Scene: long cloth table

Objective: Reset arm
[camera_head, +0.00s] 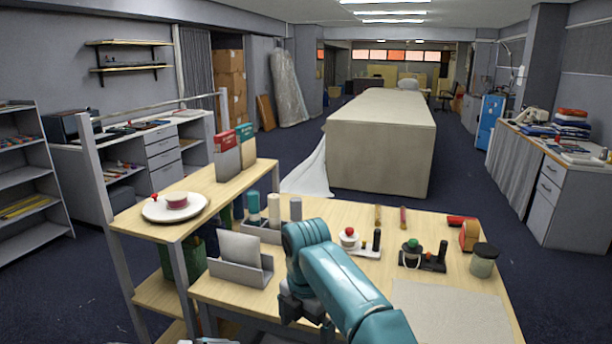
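My teal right arm comes in from the bottom, right of centre, and bends at an elbow over the front of the wooden table (345,212). The dark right gripper (305,309) hangs below the bend, partly hidden by the arm, near the table's front edge. Its fingers are too small and covered to tell open from shut, and I see nothing clearly held in it. My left gripper does not show clearly anywhere. A sliver of something pale shows at the bottom edge, left of centre, too cut off to name.
A grey holder (240,275) stands left of the arm. Small stands (358,246) and (422,262) and a lidded jar (483,262) stand to the right. A grey mat (450,312) lies bare at front right. A raised shelf (200,205) borders the left.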

